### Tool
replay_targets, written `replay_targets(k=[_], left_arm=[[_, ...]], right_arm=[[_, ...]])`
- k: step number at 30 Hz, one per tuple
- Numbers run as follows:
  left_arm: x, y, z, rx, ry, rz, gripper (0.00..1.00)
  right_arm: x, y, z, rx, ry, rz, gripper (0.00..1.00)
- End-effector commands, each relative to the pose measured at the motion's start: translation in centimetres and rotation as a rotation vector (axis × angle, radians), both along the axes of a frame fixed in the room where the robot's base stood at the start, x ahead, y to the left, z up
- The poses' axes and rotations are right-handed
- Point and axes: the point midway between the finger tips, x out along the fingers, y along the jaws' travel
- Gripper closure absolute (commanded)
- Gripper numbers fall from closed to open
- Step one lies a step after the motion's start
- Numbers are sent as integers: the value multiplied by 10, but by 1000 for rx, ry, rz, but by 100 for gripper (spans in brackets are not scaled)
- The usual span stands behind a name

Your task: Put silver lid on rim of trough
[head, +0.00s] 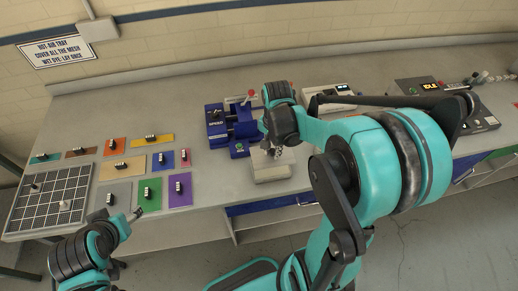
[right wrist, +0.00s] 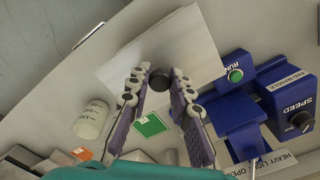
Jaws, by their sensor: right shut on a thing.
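The silver lid (right wrist: 190,45) is a pale flat plate with a dark round knob (right wrist: 160,79) in the right wrist view. My right gripper (right wrist: 159,88) has its fingers on both sides of the knob and is shut on it. In the head view the right gripper (head: 277,150) is above the pale lid (head: 272,170), in front of the blue machine. I cannot pick out the trough or its rim clearly; the lid and gripper may hide it. My left gripper (head: 136,215) is at the lower left, and its finger opening is unclear.
The blue pad mangle (head: 233,125) stands beside the lid, with a green button and speed knob (right wrist: 301,121) in the wrist view. Several coloured swatches (head: 124,168) and a mesh tray (head: 50,202) lie left. A control panel (head: 435,88) is at right.

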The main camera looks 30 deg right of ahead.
Motion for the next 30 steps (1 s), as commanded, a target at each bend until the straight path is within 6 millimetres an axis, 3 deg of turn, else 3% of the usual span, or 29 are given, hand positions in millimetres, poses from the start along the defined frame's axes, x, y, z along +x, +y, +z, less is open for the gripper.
replay_targets(k=[14, 30], left_arm=[[0, 0, -9, 0, 0, 0, 44], [0, 0, -54, 0, 0, 0, 44]], right_arm=[[1, 1, -9, 0, 0, 1, 100], [1, 1, -61, 0, 0, 1, 100]])
